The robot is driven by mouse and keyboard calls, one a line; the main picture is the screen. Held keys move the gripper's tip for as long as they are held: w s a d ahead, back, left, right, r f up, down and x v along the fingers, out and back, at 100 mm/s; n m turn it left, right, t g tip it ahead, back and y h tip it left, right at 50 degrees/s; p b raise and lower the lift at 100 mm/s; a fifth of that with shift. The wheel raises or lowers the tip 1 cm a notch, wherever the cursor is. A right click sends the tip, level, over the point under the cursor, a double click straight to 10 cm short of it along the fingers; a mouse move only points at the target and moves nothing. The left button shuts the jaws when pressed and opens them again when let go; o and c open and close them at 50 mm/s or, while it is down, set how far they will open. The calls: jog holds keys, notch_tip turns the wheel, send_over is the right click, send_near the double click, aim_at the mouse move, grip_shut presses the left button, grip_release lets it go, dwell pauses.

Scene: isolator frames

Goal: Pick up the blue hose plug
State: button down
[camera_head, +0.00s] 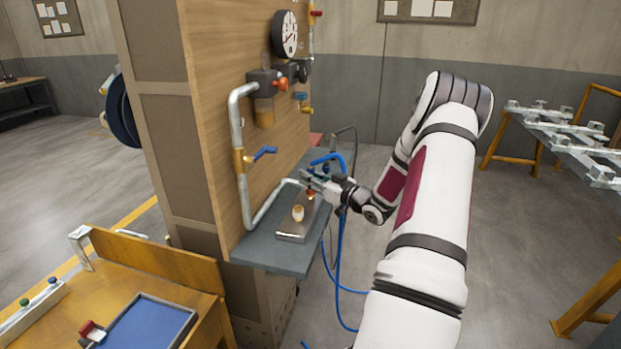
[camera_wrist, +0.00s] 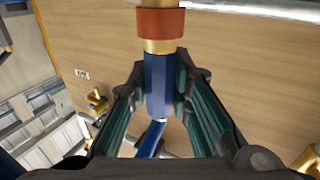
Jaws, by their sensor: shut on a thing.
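In the wrist view the blue hose plug (camera_wrist: 157,88) lies between the two dark green fingers of my gripper (camera_wrist: 163,75), which are shut on its blue body. A brass section and a red-brown collar (camera_wrist: 160,22) are in line with it at the top; I cannot tell whether the collar belongs to the plug or to a fitting. The blue hose (camera_wrist: 150,137) runs from the plug's lower end. In the head view my gripper (camera_head: 317,181) is above the grey shelf beside the wooden panel, and the plug itself is too small to make out. The blue hose (camera_head: 341,250) hangs down to the floor.
The wooden panel (camera_head: 225,70) carries a gauge (camera_head: 286,34), valves and a grey pipe (camera_head: 240,130) close to my gripper. A yellow bench (camera_head: 150,265) stands at lower left.

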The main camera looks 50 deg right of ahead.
aim_at(312, 169)
jog(key=shift+r, duration=0.1)
jog(key=shift+r, duration=0.45)
jog(key=r, duration=0.1)
jog(key=s+r, duration=0.1)
jog(key=shift+a+r, duration=0.2)
jog(key=shift+r, duration=0.1)
jog(key=s+a+r+p, duration=0.1)
jog(key=s+a, duration=0.6)
jog(key=s, duration=0.6)
jog(key=shift+s+r, duration=0.15)
jog(key=shift+r, duration=0.1)
notch_tip(312, 169, up, 3)
jog(key=p, duration=0.4)
jog(key=shift+r, duration=0.2)
jog(key=shift+f, duration=0.1)
